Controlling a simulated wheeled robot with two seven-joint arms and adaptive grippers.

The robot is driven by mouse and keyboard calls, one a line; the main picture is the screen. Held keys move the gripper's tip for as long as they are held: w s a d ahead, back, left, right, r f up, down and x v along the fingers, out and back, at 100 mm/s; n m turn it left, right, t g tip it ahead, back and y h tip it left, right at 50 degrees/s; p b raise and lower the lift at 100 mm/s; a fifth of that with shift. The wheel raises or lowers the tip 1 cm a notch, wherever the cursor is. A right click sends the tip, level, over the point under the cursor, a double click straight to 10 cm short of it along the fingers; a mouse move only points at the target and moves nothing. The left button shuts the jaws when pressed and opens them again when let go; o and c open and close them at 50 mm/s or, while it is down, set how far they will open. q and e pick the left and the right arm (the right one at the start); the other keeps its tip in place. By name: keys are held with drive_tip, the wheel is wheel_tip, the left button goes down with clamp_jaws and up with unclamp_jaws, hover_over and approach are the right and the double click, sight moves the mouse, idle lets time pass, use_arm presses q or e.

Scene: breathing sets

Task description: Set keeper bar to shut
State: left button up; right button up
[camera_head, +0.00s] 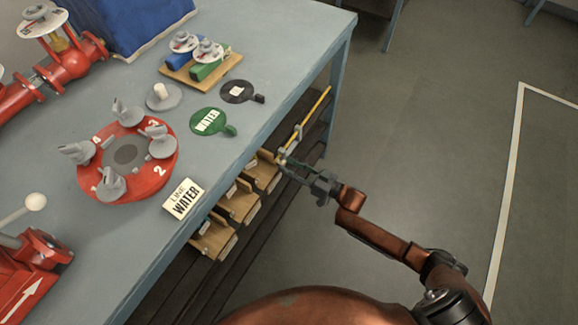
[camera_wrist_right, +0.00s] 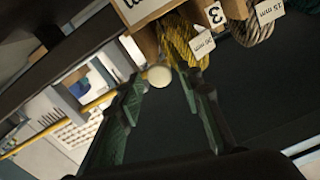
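The keeper bar (camera_head: 309,120) is a thin yellow bar below the table's right edge, slanting in front of the shelf. In the right wrist view the yellow bar (camera_wrist_right: 50,133) runs in from the left toward a pale round knob (camera_wrist_right: 159,77). My right gripper (camera_head: 286,164) is at the near end of the bar, by the shelf front. In the wrist view its green fingers (camera_wrist_right: 163,90) are apart, with the knob appearing between their tips. I cannot tell whether either finger touches it. My left gripper is not in view.
Wooden bins (camera_head: 240,204) sit on the shelf under the blue-grey table (camera_head: 265,60). The wrist view shows tagged rope coils (camera_wrist_right: 183,42) close ahead. A red base with grey knobs (camera_head: 148,180) stands on the tabletop. Floor to the right is clear.

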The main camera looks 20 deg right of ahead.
clamp_jaws()
idle(0.3)
